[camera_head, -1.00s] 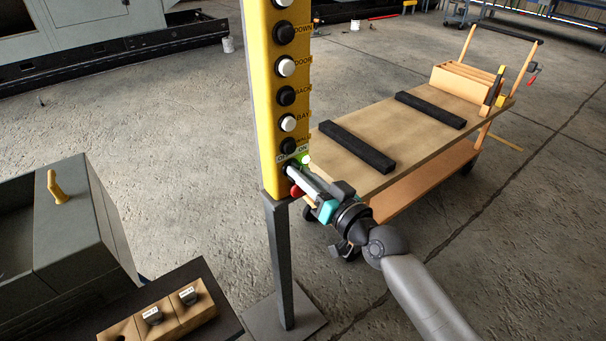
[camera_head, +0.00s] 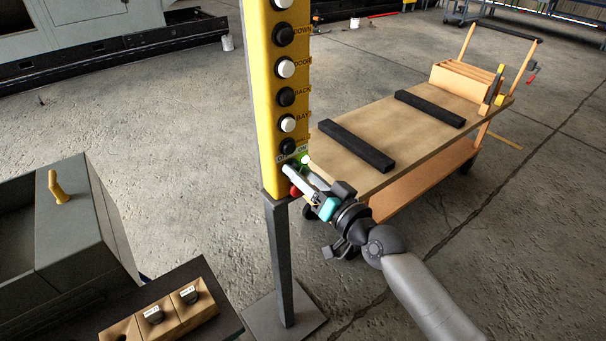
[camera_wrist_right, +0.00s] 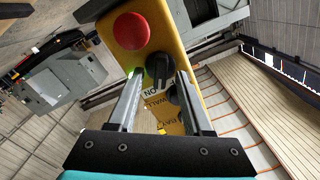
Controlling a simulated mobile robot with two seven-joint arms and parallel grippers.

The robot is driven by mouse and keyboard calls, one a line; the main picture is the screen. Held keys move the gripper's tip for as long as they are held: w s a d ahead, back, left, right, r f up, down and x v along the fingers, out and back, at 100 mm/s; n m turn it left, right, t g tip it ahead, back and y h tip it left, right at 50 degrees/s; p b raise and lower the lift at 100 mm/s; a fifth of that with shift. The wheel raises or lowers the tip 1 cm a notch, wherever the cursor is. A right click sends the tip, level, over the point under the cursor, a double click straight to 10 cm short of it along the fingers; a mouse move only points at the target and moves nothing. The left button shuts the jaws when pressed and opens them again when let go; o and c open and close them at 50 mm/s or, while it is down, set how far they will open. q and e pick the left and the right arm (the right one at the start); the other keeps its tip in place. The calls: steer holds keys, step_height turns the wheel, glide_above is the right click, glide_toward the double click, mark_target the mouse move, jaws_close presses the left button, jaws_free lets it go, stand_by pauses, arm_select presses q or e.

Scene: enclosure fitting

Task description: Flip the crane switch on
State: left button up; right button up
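The yellow control box (camera_head: 262,95) stands on a grey post, with a column of black and white buttons. At its lower end is the crane switch, a black rotary knob (camera_wrist_right: 159,68) beside the OFF and ON lettering. A green lamp (camera_head: 305,159) glows by ON; it also shows in the right wrist view (camera_wrist_right: 134,72). My right gripper (camera_head: 297,171) is at the switch. In the right wrist view its two fingers (camera_wrist_right: 160,80) are apart, one on each side of the knob; contact cannot be told. My left gripper is out of view.
A red button (camera_wrist_right: 131,31) sits just beside the knob. A wooden cart (camera_head: 385,135) with black bars stands behind my right arm. A grey cabinet (camera_head: 75,225) and a table with wooden blocks (camera_head: 170,318) are at lower left. Open floor lies between.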

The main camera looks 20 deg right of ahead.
steer(key=shift+s, duration=0.15)
steer(key=v, duration=1.5)
steer(key=shift+b, duration=0.35)
steer(key=shift+d, duration=0.1)
